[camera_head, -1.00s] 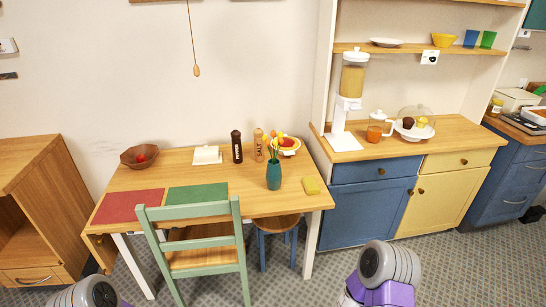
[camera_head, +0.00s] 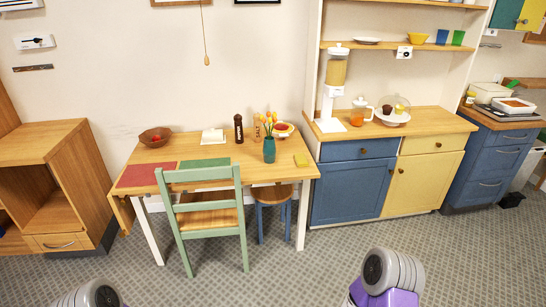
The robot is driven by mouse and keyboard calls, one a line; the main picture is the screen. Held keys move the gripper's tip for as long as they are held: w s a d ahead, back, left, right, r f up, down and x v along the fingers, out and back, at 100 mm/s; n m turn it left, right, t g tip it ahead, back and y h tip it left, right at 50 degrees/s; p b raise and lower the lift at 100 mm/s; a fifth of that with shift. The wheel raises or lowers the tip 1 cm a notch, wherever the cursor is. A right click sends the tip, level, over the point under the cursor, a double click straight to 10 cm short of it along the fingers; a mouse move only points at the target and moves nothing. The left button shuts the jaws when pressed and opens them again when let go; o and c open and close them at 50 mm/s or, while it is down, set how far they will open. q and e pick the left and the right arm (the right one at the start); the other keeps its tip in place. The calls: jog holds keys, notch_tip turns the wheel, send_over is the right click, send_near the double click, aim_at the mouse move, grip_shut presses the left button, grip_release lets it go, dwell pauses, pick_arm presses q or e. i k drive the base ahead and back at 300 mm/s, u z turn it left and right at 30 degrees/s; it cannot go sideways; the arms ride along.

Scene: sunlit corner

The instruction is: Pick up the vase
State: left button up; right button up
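The vase (camera_head: 269,150) is teal and holds yellow and orange tulips (camera_head: 267,121). It stands upright on the wooden table (camera_head: 259,174), towards its right side. Parts of my two arms show at the bottom edge, one at the left and one right of centre. Both are well short of the table and far from the vase. Neither gripper's fingers are in view.
A green chair (camera_head: 206,177) stands at the table's front, with a blue stool (camera_head: 273,196) beside it. A pepper mill (camera_head: 239,128), a yellow sponge (camera_head: 301,160) and a bowl (camera_head: 284,130) are near the vase. A blue and yellow cabinet (camera_head: 351,191) stands at right. The floor in front is clear.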

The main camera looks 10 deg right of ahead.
aim_at(268, 151)
jog(key=z, duration=1.05)
jog(key=i, duration=1.9)
jog(key=u, duration=0.55)
